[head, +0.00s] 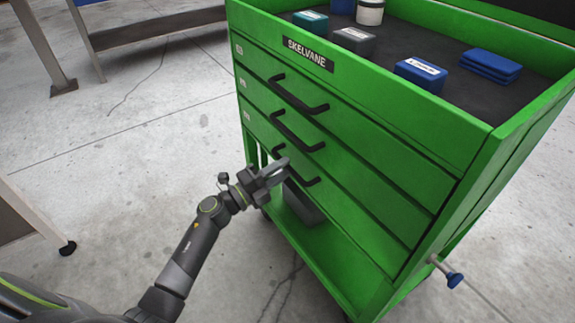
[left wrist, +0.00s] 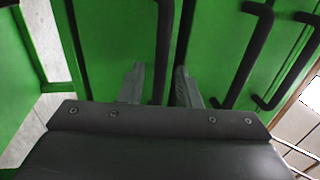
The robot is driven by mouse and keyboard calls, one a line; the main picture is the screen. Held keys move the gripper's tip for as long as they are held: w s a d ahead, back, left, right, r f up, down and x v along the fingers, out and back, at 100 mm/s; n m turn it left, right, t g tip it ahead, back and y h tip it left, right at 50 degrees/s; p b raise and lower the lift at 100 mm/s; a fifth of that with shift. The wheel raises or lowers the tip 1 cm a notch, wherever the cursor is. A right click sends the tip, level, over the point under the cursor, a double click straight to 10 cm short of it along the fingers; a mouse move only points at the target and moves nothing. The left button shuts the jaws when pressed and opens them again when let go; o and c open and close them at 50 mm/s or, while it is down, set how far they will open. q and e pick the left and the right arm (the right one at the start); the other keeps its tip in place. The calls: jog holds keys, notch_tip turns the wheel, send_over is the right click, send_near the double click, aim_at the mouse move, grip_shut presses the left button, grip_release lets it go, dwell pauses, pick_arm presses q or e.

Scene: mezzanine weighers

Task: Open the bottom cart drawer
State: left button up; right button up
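The green cart (head: 345,130) has three drawers on its front, each with a black bar handle, and all look shut. The bottom drawer (head: 345,212) carries the lowest handle (head: 309,182), partly hidden behind my left gripper (head: 282,170). In the left wrist view, the two grey fingers of my left gripper (left wrist: 158,84) are apart, with the bottom handle (left wrist: 163,45) running between them. I see a gap beside the handle, and cannot tell whether either finger touches it. My right gripper is not in view.
Small boxes, including a blue one (head: 420,74), and a white jar (head: 370,12) sit on the cart's dark top. An open lower shelf (head: 325,245) holds a dark box (head: 303,204). Concrete floor (head: 130,140) is clear left of the cart. A blue-tipped peg (head: 454,280) sticks out at right.

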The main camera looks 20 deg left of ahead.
pick_arm(q)
jog(key=shift+x, duration=1.1)
grip_shut()
